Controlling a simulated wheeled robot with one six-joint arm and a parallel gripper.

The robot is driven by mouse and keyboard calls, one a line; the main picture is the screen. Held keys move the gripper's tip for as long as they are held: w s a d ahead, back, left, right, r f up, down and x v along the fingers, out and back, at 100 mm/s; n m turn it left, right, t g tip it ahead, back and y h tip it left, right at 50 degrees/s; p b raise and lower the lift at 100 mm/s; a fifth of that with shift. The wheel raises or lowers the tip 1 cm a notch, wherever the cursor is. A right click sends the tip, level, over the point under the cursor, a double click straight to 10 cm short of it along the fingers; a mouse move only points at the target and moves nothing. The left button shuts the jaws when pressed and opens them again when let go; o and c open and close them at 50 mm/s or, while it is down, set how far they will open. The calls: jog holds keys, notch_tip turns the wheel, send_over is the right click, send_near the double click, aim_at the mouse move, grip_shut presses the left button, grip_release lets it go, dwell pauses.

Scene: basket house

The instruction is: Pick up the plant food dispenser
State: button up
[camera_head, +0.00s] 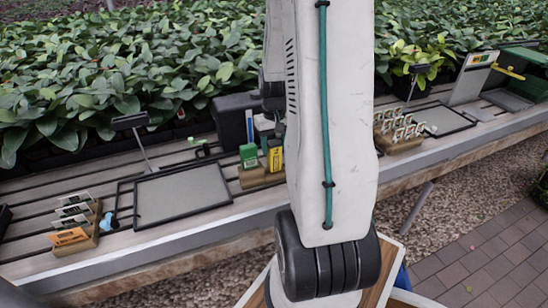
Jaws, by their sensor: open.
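I cannot tell for sure which thing is the plant food dispenser. A green box (249,156) and a yellow box (275,156) stand upright side by side in a wooden holder (252,179) on the slatted bench, just left of my arm. A small blue object (106,222) lies at the far left beside a holder of cards. My white arm with its teal cable stands large in the middle and hides part of the bench behind it. My gripper's fingertips do not show; a dark part of my arm shows beside the upper link.
Grey trays (182,193) and (440,118) lie on the bench. Wooden card holders (76,232) and (398,140) stand near them. A black case (232,116) stands behind the boxes. Dense leafy plants (130,62) line the back. Gravel and paving (490,240) lie in front, right.

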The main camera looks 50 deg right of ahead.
aim_at(274, 155)
jog(key=f, duration=0.4)
jog(key=shift+s+a+f, duration=0.15)
jog(key=shift+a+f, duration=0.05)
jog(key=shift+f, duration=0.1)
jog(key=shift+c, duration=0.3)
jog(key=c, duration=0.7)
jog(key=shift+c, duration=0.2)
jog(key=shift+r, duration=0.15)
